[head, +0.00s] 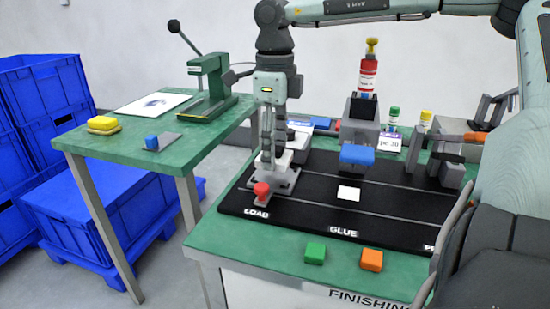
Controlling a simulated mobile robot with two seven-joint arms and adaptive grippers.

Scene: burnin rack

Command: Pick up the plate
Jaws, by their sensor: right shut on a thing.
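My right gripper (268,152) reaches down from above at the LOAD end of the black mat. It is shut on a pale grey-white piece, seemingly the plate (286,158), at the grey fixture (284,178). The fingers partly hide the piece, so its full outline and whether it still touches the fixture cannot be told. A red knob (261,190) stands at the fixture's front. A flat white square (348,193) lies on the mat above the GLUE label. My left gripper is not in view.
The black mat (320,215) also carries a blue-topped station (357,156). Green (315,253) and orange (371,260) blocks lie in front. The left table holds a green press (210,88) and yellow block (102,123). My arm fills the right side.

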